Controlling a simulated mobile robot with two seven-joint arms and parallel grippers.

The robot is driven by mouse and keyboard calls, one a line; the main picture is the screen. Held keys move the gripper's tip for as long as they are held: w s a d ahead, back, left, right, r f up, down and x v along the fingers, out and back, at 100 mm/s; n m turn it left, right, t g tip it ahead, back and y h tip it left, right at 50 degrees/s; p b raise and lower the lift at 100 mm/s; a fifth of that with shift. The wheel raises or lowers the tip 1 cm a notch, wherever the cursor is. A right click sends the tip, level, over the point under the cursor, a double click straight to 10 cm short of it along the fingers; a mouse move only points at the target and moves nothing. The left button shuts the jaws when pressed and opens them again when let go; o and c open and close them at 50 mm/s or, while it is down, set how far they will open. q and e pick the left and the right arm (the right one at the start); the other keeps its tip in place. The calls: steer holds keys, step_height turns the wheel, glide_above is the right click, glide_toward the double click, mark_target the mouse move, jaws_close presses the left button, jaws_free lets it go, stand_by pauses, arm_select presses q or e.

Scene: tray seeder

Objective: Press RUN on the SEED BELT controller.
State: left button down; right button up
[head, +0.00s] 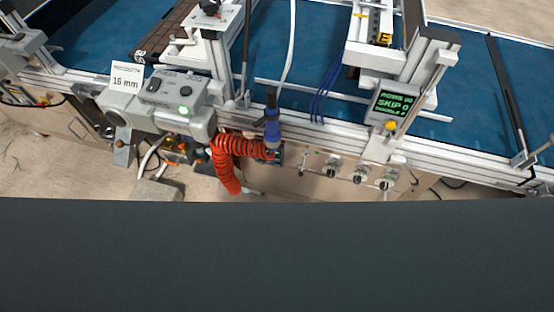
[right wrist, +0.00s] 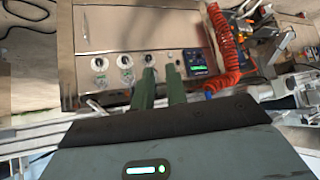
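No SEED BELT or RUN lettering is readable. A small dark box with a lit green display (right wrist: 197,63) is on the cabinet front in the right wrist view, right of the knobs. In the head view this dark box (head: 279,155) is partly hidden by the orange coiled hose and a blue fitting. A grey control box (head: 158,100) with dark buttons and a glowing green light (head: 184,111) stands at left. My right gripper (right wrist: 161,71) shows two green fingers apart, with nothing between them, in front of the panel near the display. My left gripper is in neither view.
The orange coiled hose (head: 228,160) hangs beside the dark box and shows in the right wrist view (right wrist: 226,48). Several knobs (head: 331,168) line the panel. A screen reading SKIP 0 (head: 394,106) stands on the rail, above a yellow button (head: 391,126).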

steer(key=shift+c, duration=1.1)
steer(key=shift+d, duration=0.2)
jaws_close()
steer(key=shift+a, duration=0.15)
